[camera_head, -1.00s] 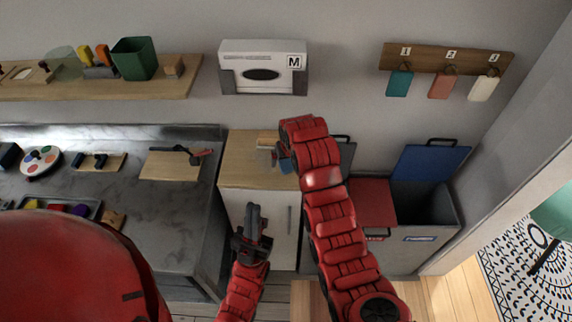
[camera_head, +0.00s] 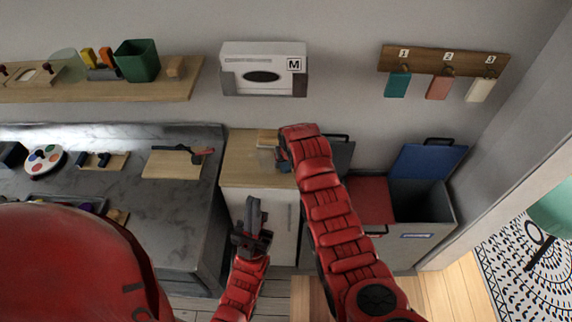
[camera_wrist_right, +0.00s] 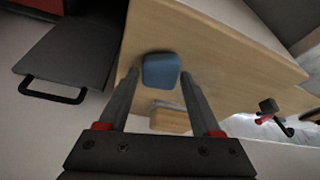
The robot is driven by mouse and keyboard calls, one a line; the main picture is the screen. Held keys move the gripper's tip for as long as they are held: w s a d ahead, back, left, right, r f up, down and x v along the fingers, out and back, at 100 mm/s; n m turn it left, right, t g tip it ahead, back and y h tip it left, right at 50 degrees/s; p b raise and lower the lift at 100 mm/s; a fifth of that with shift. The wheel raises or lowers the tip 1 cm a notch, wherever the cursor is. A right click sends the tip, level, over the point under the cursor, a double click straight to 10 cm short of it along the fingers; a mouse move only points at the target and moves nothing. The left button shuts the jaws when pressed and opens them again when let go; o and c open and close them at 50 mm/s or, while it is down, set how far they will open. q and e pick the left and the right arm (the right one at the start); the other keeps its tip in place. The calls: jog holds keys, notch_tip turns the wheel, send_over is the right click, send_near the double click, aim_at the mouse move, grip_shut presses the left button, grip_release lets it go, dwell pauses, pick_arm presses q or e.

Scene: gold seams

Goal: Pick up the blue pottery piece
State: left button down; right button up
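The blue pottery piece (camera_wrist_right: 161,71) lies on the light wooden top (camera_wrist_right: 230,60) of the small cabinet, near its edge, in the right wrist view. My right gripper (camera_wrist_right: 165,78) is open, with one finger on each side of the piece in the picture; I cannot tell whether they are level with it. In the head view my right arm mostly hides the piece. My left gripper (camera_head: 252,212) hangs in front of the white cabinet door, pointing up, away from the piece. Its fingers look close together, but their gap is not clear.
A wooden block (camera_wrist_right: 170,118) sits close to the blue piece. Bins with black, red and blue lids (camera_head: 428,160) stand right of the cabinet. The grey counter (camera_head: 150,220) is on the left. A glove box (camera_head: 263,70) hangs above.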

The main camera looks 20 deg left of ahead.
aim_at(287, 167)
grip_shut()
jog(key=shift+r+b, duration=0.55)
jog(key=shift+b+v, duration=0.75)
jog(key=shift+v, duration=0.45)
jog(key=s+d+r+p, duration=0.1)
jog(key=s+d+p, duration=0.5)
jog(key=s, duration=0.7)
jog(key=shift+d+r, duration=0.4)
jog(key=shift+d, duration=0.4)
